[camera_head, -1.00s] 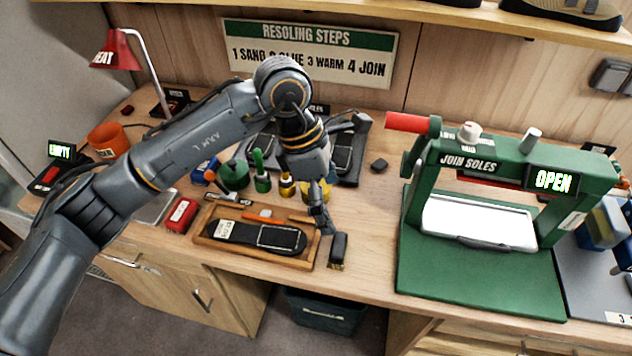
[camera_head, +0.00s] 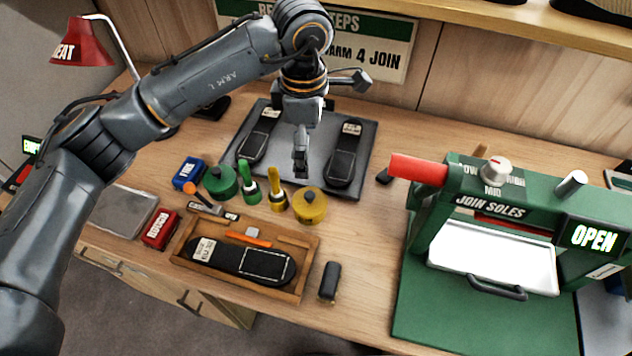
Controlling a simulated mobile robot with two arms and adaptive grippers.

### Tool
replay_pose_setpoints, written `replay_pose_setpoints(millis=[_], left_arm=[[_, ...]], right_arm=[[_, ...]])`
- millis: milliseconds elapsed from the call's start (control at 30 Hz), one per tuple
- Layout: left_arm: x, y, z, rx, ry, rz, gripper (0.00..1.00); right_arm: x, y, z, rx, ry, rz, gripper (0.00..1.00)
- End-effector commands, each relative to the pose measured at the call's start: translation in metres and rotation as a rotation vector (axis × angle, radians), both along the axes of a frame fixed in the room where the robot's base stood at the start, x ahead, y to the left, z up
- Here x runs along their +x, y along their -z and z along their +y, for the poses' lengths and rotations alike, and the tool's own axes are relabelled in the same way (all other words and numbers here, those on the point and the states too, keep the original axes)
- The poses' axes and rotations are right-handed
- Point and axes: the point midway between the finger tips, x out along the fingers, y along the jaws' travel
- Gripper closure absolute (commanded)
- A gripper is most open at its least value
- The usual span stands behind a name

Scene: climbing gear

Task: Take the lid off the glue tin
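Two lidded tins stand on the bench in the head view: a green tin (camera_head: 220,181) and a yellow tin (camera_head: 309,205). I cannot read a label that says which is the glue tin. My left gripper (camera_head: 301,170) points down above the bench, behind the yellow tin in the picture and apart from it. Its fingers look narrow from this angle, so I cannot tell whether they are open. Nothing is seen in it. My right gripper is not in view.
Green (camera_head: 248,184) and yellow (camera_head: 277,190) brushes stand between the tins. A dark mat (camera_head: 222,150) with two soles lies behind. A wooden tray (camera_head: 305,240) with a sole is in front, a dark-handled brush (camera_head: 329,280) beside it. A green press (camera_head: 425,240) stands right.

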Motion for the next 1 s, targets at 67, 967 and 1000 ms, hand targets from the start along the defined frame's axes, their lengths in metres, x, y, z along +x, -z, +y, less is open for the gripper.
replay_pose_setpoints(millis=[67, 967, 1000], left_arm=[[-0.001, 0.01, 0.0, 0.001, -0.001, 0.005, 0.01], [-0.01, 0.129, -0.002, 0.0, 0.0, 0.003, 0.01], [-0.009, 0.132, -0.002, 0.0, 0.0, 0.002, 0.01]], right_arm=[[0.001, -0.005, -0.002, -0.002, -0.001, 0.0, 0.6], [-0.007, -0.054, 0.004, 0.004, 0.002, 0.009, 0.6], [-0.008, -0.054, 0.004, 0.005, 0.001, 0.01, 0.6]])
